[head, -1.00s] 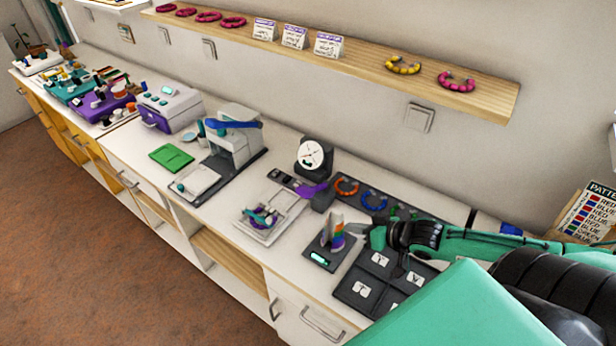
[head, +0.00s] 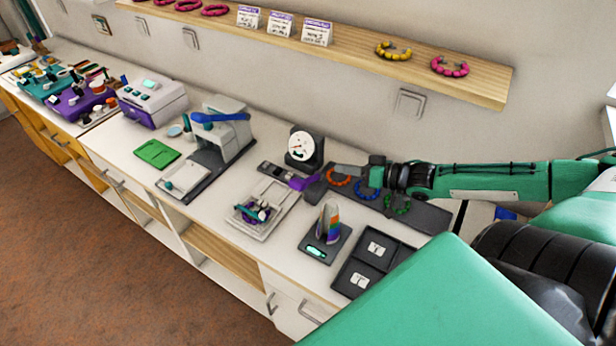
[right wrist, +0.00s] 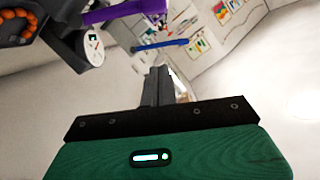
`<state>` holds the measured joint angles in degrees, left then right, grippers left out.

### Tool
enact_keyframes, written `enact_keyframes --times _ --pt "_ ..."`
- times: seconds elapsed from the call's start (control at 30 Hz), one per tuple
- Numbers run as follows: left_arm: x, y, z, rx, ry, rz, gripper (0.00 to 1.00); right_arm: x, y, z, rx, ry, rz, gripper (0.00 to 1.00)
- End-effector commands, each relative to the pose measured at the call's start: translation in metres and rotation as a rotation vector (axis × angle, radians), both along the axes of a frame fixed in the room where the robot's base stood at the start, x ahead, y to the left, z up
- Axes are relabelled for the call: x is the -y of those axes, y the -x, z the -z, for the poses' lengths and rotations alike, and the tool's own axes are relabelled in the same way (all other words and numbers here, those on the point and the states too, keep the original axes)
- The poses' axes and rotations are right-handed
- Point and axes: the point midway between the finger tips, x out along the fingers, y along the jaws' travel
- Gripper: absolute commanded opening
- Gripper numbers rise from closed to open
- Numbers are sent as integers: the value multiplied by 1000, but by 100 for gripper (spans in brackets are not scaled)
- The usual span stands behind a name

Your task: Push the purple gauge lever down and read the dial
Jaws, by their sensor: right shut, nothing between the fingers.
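The gauge has a round white dial (head: 300,146) on a dark stand at the back of the counter. Its dial face is too small to read. The purple lever (head: 303,183) sticks out at the foot of the gauge, with a dark block at its right end. It also crosses the top of the right wrist view (right wrist: 115,12). My left gripper is not in view.
Orange, blue and green bead rings lie on a dark board (head: 428,216) under and beside my right gripper. A white tray (head: 285,208) holds small parts. A wall shelf (head: 350,58) runs above.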

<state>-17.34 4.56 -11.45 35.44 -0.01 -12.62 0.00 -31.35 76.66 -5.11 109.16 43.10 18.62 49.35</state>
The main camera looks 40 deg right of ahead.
Motion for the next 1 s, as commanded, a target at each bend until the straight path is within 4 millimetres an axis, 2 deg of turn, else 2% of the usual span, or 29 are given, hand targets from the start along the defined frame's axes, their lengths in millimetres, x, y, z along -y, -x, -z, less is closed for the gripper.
enact_keyframes --times 0.4,1.0 --pt "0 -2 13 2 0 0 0 -12 -21 5 4 1 0 0" --pt "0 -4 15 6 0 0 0 -29 -54 12 3 0 2 0"
